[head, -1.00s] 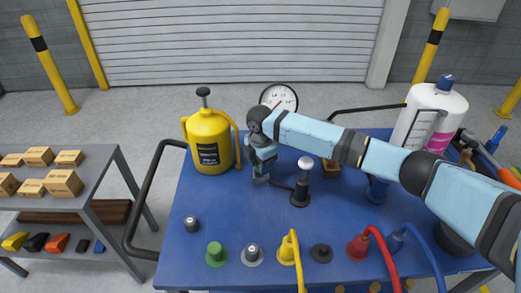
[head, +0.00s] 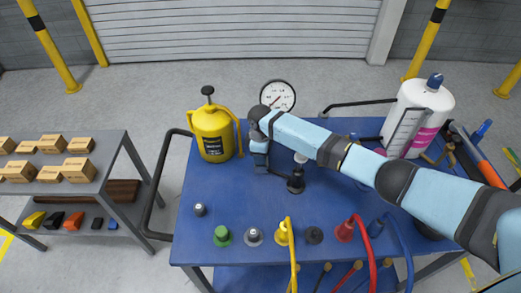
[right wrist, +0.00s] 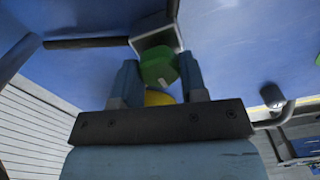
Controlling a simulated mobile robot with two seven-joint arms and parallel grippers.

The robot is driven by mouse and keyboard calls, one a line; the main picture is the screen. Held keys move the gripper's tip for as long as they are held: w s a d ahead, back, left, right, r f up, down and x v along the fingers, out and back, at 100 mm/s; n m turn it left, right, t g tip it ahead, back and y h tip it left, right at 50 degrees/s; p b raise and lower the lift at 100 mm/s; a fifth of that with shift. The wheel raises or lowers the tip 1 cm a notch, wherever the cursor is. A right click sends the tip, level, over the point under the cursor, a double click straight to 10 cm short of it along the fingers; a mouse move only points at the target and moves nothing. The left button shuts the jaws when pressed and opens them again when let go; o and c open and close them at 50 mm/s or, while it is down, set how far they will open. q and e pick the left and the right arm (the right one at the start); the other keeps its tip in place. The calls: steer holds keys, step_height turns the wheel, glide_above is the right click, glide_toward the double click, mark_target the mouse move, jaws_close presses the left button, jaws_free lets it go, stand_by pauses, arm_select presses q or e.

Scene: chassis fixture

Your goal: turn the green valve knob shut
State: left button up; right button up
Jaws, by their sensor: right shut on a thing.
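The green valve knob (right wrist: 158,68) shows in the right wrist view, with a small white mark on its face and a grey block behind it. My right gripper (right wrist: 160,78) is shut on it, one finger on each side. In the head view the same gripper (head: 260,163) points down at the back of the blue table, and it hides the knob there. My left gripper is in neither view.
On the blue table (head: 262,215) a yellow pump can (head: 212,143) stands just left of my gripper. A round gauge (head: 277,97) is behind. A large white bottle (head: 418,105) stands back right.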

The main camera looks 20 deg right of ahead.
steer(key=shift+m, duration=0.3)
steer(key=o, duration=0.9)
steer(key=shift+c, duration=0.2)
steer(key=shift+o, duration=0.3)
steer(key=shift+r, duration=0.1)
step_height(320, 180, up, 14)
steer(key=b, duration=0.1)
